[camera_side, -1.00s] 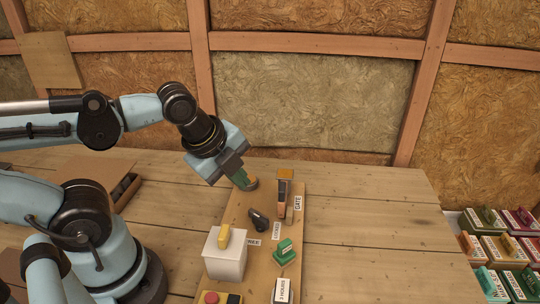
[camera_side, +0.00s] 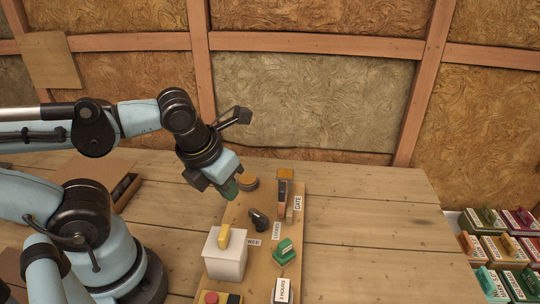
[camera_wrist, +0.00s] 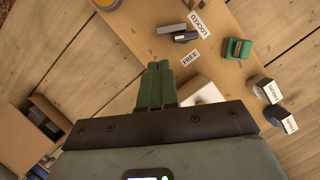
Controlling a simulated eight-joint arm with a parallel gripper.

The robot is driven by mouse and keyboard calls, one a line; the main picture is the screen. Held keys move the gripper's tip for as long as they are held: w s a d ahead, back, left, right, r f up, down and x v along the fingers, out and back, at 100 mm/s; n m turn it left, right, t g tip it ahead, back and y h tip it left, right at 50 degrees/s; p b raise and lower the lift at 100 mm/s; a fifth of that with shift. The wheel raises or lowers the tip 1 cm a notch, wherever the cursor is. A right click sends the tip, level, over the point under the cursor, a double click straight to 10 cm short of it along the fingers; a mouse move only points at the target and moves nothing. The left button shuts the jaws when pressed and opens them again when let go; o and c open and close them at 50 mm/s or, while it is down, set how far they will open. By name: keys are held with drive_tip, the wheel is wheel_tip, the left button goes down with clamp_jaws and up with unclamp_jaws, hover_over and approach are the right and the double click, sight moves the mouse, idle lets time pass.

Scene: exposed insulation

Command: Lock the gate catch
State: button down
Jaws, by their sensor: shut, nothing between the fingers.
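A dark lever or knob (camera_side: 259,219) sits on the wooden board, beside a LOCKED label (camera_side: 276,231) and a FREE label (camera_side: 253,242). The wrist view shows this dark part (camera_wrist: 184,37) between its LOCKED label (camera_wrist: 200,25) and FREE label (camera_wrist: 190,58); I cannot tell which its end points at. An upright piece with an orange top (camera_side: 285,174) stands by the GATE label (camera_side: 298,203). My gripper (camera_side: 231,189), with green fingers, is shut and empty above the board's left edge, up and left of the dark part. Its fingers (camera_wrist: 157,85) touch nothing.
A round orange-topped part (camera_side: 248,182) is close to my fingertips. A white box with a yellow handle (camera_side: 225,257), a green-handled part (camera_side: 285,252) and a red button (camera_side: 211,297) are nearer the front. The table right of the board (camera_side: 370,220) is clear.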

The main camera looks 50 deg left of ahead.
sight(250, 209)
drive_tip(key=shift+x, duration=4.25)
drive_tip(key=shift+w+a, duration=0.25)
drive_tip(key=shift+w, duration=0.55)
drive_tip(key=shift+w+a, duration=0.15)
drive_tip(key=shift+w, duration=0.5)
drive_tip(key=shift+w+d, duration=0.25)
drive_tip(key=shift+w, duration=0.45)
drive_tip(key=shift+w+d, duration=0.1)
drive_tip(key=shift+w, duration=0.05)
drive_tip(key=shift+d, duration=0.1)
